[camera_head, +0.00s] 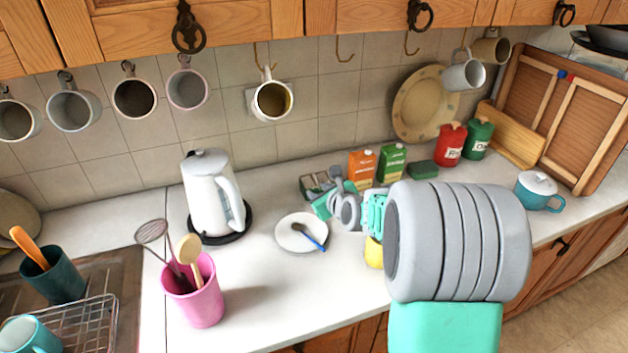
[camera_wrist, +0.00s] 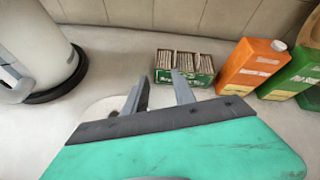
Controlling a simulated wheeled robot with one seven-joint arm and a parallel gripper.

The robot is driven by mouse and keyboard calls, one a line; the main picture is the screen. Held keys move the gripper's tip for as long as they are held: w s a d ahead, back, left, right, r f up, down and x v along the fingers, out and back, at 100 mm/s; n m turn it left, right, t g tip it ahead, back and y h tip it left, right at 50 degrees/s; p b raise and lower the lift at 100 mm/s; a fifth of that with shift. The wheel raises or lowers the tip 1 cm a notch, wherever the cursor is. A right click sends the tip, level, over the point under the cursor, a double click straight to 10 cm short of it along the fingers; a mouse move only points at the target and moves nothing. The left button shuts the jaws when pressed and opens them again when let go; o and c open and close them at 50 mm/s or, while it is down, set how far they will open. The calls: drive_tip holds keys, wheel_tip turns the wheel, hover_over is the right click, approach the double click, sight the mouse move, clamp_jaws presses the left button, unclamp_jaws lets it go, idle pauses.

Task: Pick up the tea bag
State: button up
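The tea bags stand in rows in a small green open box (camera_wrist: 183,65) in the wrist view, near the back wall. The box also shows in the head view (camera_head: 315,184), partly covered by my gripper. I cannot single out one tea bag. My gripper (camera_wrist: 161,82) is open, its two grey fingers apart with nothing visible between them. The fingers point toward the box from its near side, and the right finger appears close to the box's front. In the head view my gripper (camera_head: 334,193) is beside the box, and contact cannot be told.
An orange carton (camera_head: 362,167) and a green carton (camera_head: 391,164) stand right of the box. A white saucer (camera_head: 290,241) with a blue-handled spoon is in front. A white kettle (camera_head: 212,190) stands left. A yellow object (camera_head: 374,255) is partly hidden by my arm.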

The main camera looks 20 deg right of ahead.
sight(317, 183)
drive_tip(key=w+d+m, duration=0.1)
drive_tip(key=w, duration=0.2)
drive_tip(key=w+f+m+p, duration=0.1)
drive_tip(key=w, duration=0.2)
drive_tip(key=w+d+f+m+t+p, duration=0.1)
drive_tip(key=w+m, duration=0.1)
drive_tip(key=shift+w+d, duration=0.35)
drive_tip(key=shift+w, duration=0.05)
clamp_jaws()
